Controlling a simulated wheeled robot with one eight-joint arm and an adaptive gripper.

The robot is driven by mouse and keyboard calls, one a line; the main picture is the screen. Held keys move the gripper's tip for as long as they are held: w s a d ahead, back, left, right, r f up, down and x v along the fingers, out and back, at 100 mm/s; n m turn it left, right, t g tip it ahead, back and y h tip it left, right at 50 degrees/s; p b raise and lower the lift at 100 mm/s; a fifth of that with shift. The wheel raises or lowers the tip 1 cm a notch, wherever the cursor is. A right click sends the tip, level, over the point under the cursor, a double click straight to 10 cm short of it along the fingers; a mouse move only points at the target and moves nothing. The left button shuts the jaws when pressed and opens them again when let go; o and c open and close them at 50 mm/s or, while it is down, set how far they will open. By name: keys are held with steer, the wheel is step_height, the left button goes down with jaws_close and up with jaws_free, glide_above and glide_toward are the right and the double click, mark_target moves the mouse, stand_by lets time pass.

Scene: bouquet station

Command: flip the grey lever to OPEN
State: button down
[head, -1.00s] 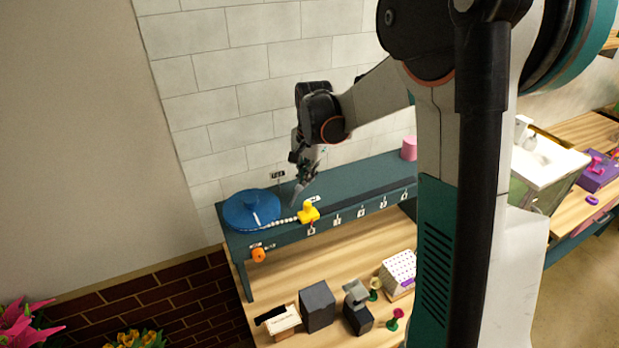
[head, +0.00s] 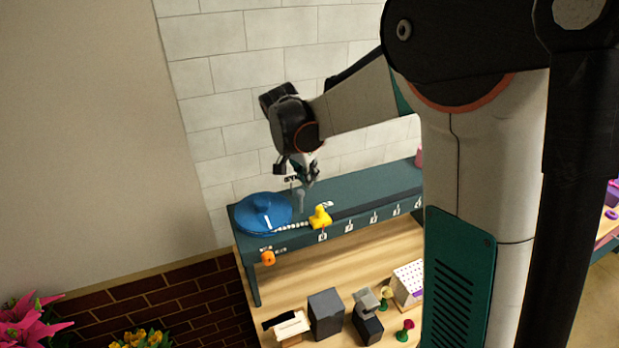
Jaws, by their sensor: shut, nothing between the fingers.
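The grey lever (head: 300,201) stands on the dark teal shelf (head: 365,188), to the right of a blue round disc (head: 258,214). It looks close to upright. My gripper (head: 311,181) is shut and empty, pointing down just above and slightly right of the lever's top. I cannot tell whether the fingertips touch it. A small dark label (head: 291,179) on the wall behind is partly covered by my gripper, and its text is unreadable.
A yellow knob (head: 320,217) sits in front of the lever at the shelf edge, with a white beaded strand beside it. Dark boxes (head: 326,313) stand on the wooden bench below.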

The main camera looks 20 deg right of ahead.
steer(key=shift+r, duration=0.45)
step_height(320, 180, up, 9)
steer(key=shift+w+a+r+b, duration=0.15)
steer(key=shift+r+b, duration=0.05)
steer(key=shift+b, duration=0.1)
stand_by(0.5)
steer(key=shift+w, duration=0.1)
